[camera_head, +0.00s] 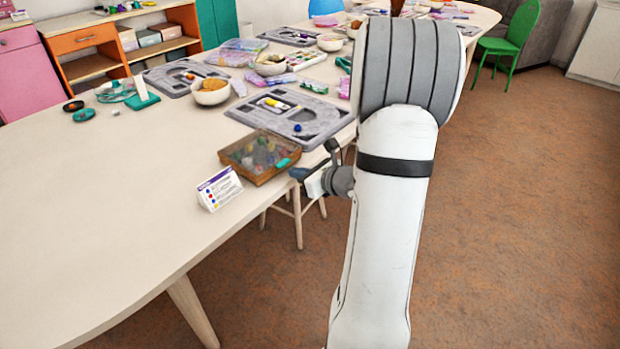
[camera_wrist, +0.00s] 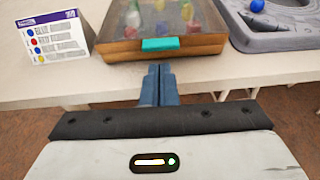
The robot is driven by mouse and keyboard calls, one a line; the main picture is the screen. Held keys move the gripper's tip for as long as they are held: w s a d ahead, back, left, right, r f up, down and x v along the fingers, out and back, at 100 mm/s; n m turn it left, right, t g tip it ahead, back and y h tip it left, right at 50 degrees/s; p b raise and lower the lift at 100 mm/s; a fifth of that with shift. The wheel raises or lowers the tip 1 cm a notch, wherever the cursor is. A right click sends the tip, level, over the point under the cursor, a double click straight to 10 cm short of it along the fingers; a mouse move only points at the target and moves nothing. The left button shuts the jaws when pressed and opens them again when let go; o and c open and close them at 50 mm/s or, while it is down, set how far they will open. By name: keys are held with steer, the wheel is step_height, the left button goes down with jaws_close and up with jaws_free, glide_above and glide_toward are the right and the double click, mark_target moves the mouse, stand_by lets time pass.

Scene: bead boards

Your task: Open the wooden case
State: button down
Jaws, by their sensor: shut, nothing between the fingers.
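The wooden case (camera_head: 246,168) is a shallow brown box with a clear lid, sitting near the table's right edge. Colourful beads show through the lid. A teal latch tab (camera_wrist: 160,44) is on its front side in the wrist view, and the case itself (camera_wrist: 120,47) fills the top middle there. The lid looks closed. My gripper (camera_wrist: 159,72) is shut and empty, with its fingertips just in front of and below the teal tab; I cannot tell if they touch. In the head view my gripper (camera_head: 301,174) is beside the case, off the table's edge.
A printed card (camera_head: 219,189) stands left of the case, also close in the wrist view (camera_wrist: 53,37). A grey bead board (camera_head: 340,117) lies behind the case. Several bowls and boards crowd the far table. The near table (camera_head: 110,240) is clear.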

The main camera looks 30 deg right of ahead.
steer(key=shift+x, duration=1.45)
steer(key=shift+r, duration=0.15)
